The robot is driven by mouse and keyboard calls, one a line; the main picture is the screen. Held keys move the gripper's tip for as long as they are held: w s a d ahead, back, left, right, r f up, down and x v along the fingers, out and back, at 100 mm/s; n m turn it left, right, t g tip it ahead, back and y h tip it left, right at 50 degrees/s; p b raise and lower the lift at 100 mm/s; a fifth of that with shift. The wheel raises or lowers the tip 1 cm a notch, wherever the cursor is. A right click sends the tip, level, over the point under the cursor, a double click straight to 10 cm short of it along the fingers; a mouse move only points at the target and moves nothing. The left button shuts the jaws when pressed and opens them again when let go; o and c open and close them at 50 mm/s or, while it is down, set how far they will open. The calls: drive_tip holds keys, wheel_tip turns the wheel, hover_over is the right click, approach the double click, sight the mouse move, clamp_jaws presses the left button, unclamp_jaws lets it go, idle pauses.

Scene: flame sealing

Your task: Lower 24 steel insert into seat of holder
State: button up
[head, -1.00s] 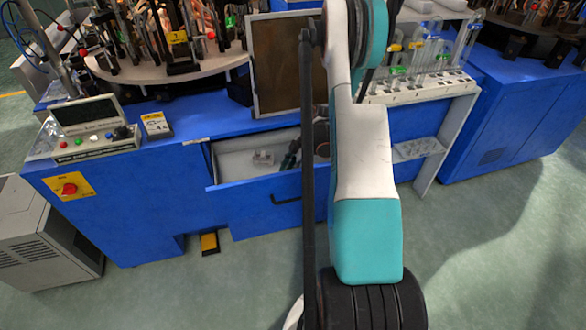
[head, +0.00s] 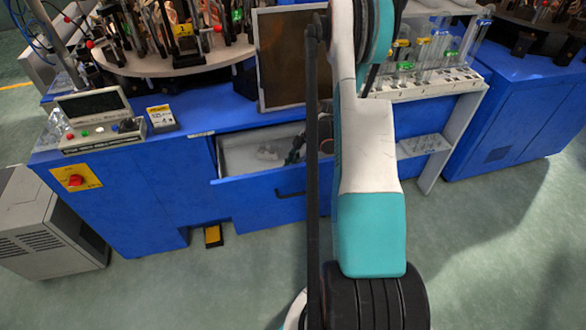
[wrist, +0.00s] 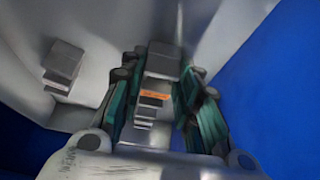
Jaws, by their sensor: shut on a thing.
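In the wrist view my gripper (wrist: 162,85) reaches into the open drawer, with its two green-sided fingers on either side of a grey metal block (wrist: 163,58). The jaws are shut on this block, which looks like the steel insert; no number is legible. A stepped grey piece with an orange band (wrist: 153,95) shows between the fingers, nearer the palm. A second grey block (wrist: 64,66) sits apart to the left on the drawer floor. I cannot tell which piece is the holder, and no seat shows clearly. In the head view my gripper (head: 296,150) is partly hidden by my arm.
A control box (head: 95,125) is at left; a rack of glass tubes (head: 430,82) is at right.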

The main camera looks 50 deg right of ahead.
wheel_tip(320, 180, up, 10)
drive_tip(key=p, duration=0.4)
drive_tip(key=shift+f, duration=0.25)
idle(0.4)
idle(1.3)
